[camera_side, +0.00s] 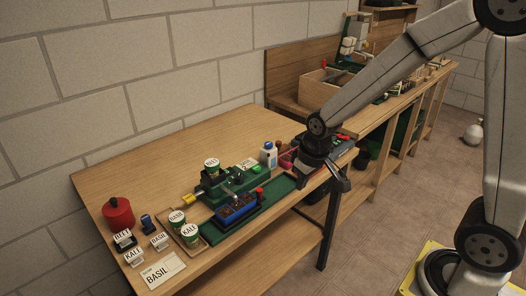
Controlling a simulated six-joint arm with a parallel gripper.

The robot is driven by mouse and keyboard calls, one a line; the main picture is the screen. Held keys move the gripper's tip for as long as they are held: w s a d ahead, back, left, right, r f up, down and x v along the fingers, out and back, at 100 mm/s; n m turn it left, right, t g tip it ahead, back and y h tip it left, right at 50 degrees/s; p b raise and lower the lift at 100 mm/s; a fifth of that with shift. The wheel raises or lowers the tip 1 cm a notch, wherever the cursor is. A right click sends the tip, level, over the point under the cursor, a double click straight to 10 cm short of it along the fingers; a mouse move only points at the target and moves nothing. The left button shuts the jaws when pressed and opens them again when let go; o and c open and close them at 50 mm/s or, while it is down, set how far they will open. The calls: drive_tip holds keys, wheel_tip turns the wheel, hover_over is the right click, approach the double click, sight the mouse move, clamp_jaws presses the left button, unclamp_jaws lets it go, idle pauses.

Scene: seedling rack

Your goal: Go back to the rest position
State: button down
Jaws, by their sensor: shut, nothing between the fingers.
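My gripper (342,181) is at the lower end of my arm, over the right front edge of the wooden workbench (215,128). It is shut and empty. It hangs apart from the green seedling rack (240,178), which stands to its left on the bench. A blue tray of soil (236,208) sits at the front of the rack. A pot labelled BEET or similar (212,168) stands on top of the rack; its label is too small to be sure.
Two labelled pots (189,232) stand on a wooden tray at the left. A red canister (118,213), small name signs (134,257) and a BASIL card (160,271) are further left. A white-and-blue bottle (268,155) stands near my arm. The back of the bench is clear.

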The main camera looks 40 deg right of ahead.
drive_tip(key=s+a+f, duration=0.1)
drive_tip(key=s, duration=0.7)
drive_tip(key=shift+s, duration=0.25)
